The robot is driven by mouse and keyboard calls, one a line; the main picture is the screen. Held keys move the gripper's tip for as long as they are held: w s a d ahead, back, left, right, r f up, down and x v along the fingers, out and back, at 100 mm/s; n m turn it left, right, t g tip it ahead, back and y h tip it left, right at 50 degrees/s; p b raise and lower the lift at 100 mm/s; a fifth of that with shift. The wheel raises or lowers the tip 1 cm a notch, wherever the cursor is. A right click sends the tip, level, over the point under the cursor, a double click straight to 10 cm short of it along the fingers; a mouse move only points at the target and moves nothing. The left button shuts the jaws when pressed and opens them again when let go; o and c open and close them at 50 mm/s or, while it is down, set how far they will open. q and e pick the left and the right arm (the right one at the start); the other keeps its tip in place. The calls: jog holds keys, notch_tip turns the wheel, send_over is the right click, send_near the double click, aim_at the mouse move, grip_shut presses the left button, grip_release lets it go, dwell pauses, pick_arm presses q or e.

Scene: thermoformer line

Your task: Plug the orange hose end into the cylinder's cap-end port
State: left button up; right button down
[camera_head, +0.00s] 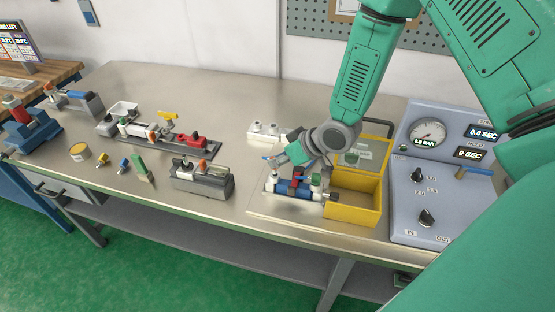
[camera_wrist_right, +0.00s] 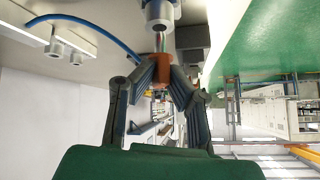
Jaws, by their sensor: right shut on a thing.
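The orange hose end (camera_wrist_right: 163,65) is between the fingertips of my right gripper (camera_wrist_right: 160,72) in the right wrist view. A blue hose (camera_wrist_right: 105,34) shows beside it. A pale round fitting (camera_wrist_right: 160,12) is just beyond the orange end, in line with it; I cannot tell whether they touch. In the head view, my right gripper (camera_head: 287,157) is above the left end of the blue cylinder (camera_head: 290,188), which lies flat on the bench. The cylinder has a white fitting at its left end and a green one near its right. My left gripper is not in view.
An open yellow box (camera_head: 352,207) stands right of the cylinder, close to it. A control panel (camera_head: 425,197) with a gauge is further right. A white block with two fittings (camera_head: 266,132) is behind. A grey block (camera_head: 201,180) and several small parts are left.

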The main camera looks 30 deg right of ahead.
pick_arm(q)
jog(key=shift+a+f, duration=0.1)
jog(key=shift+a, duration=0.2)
pick_arm(e)
jog(key=shift+a, duration=0.25)
jog(key=shift+d+f+b, duration=0.25)
jog(key=shift+f+b, duration=0.15)
jog(key=shift+f, duration=0.1)
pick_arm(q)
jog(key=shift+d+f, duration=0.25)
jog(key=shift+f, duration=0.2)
pick_arm(e)
jog(key=shift+f, duration=0.2)
pick_arm(q)
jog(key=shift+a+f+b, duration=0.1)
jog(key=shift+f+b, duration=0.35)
jog(key=shift+b, duration=0.1)
pick_arm(e)
jog(key=shift+a+f, duration=0.1)
jog(key=shift+f, duration=0.5)
jog(key=c, duration=1.5)
grip_release()
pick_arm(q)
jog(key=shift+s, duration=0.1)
